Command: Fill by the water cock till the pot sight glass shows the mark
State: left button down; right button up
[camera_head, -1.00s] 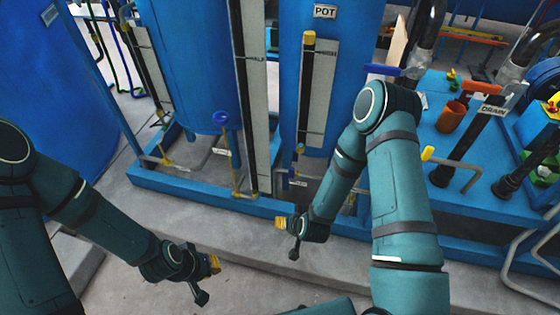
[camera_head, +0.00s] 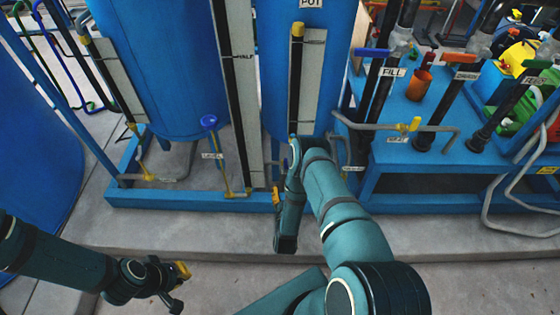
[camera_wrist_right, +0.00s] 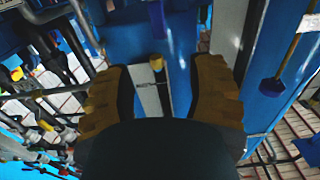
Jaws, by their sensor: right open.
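The blue pot (camera_head: 335,60) stands upright at the top centre in the head view. Its sight glass (camera_head: 295,85), yellow-capped, runs down its front beside a pale board; I cannot read a water level. A blue-handled cock (camera_head: 372,52) stands right of the pot, with a FILL label (camera_head: 393,72) close by. My right arm reaches up below the pot; in the right wrist view my right gripper (camera_wrist_right: 160,95) is open and empty, with a small yellow fitting (camera_wrist_right: 156,63) seen beyond its fingers. My left gripper (camera_head: 178,285) hangs over the floor at lower left, its jaw opening unclear.
An orange-handled drain valve (camera_head: 470,57) and a yellow-handled valve (camera_head: 408,126) stand at the right by the blue bench (camera_head: 390,150). The blue base rail (camera_head: 180,199) crosses in front. The floor at lower left is clear.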

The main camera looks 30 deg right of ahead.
jog(key=b+x, duration=0.3)
jog(key=x, duration=1)
jog(key=shift+w+d, duration=0.2)
jog(key=shift+w, duration=0.1)
grip_shut()
